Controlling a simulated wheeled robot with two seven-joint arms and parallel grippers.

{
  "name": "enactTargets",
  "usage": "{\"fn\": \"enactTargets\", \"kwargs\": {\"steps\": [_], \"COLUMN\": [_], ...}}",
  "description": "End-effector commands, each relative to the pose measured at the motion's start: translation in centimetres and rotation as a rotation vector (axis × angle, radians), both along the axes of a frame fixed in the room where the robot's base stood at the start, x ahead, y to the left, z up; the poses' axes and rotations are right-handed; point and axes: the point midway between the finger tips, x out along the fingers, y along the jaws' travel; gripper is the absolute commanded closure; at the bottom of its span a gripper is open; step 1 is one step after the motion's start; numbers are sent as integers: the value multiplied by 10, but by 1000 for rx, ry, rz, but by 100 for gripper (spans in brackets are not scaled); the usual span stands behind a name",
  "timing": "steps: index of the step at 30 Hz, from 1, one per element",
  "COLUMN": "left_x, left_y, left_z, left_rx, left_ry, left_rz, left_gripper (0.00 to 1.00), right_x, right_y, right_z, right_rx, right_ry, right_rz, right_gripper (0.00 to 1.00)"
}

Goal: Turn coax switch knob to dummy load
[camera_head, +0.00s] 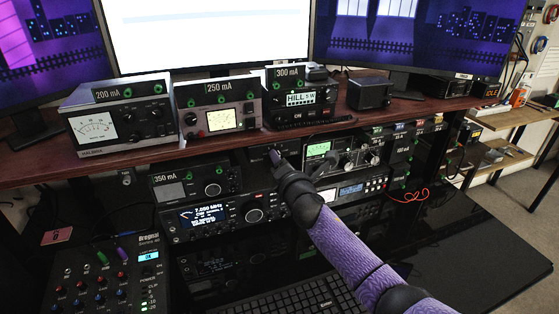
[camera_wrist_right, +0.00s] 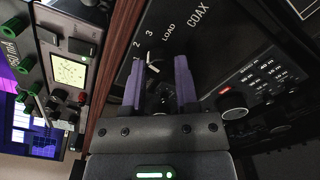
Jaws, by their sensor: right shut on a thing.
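The coax switch (camera_wrist_right: 215,45) is a dark panel with white lettering, including "2", "3", "LOAD" and "COAX". In the head view it sits under the shelf edge, mostly hidden by my right gripper (camera_head: 275,155). In the wrist view the purple fingers of my right gripper (camera_wrist_right: 161,68) straddle the dark coax switch knob (camera_wrist_right: 160,88) and are shut on it. White marks show near the knob, below the "3"; its exact pointing direction is hard to tell. My left gripper is not in view.
A dark red shelf (camera_head: 150,157) runs above the switch, carrying several meters and boxes. A radio (camera_head: 220,215) with a lit display stands below left. Another green-screen unit (camera_head: 345,150) is close on the right. A keyboard (camera_head: 300,300) lies on the black desk.

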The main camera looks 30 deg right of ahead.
Motion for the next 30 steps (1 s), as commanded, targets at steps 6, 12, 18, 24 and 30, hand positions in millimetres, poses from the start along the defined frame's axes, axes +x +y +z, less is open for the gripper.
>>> {"fn": "enactTargets", "kwargs": {"steps": [6,12,18,24,30], "left_x": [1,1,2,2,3], "left_y": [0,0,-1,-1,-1], "left_z": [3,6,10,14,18], "left_rx": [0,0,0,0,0], "left_ry": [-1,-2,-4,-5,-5], "left_rz": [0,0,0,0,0], "left_gripper": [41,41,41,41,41], "right_x": [0,0,0,0,0], "right_y": [0,0,0,0,0], "right_z": [1,1,2,2,2], "right_rx": [198,383,568,748,901], "right_ry": [-47,-92,-136,-179,-216], "right_rz": [-1,-2,-2,-3,-2], "right_gripper": [100,100,100,100,100]}}
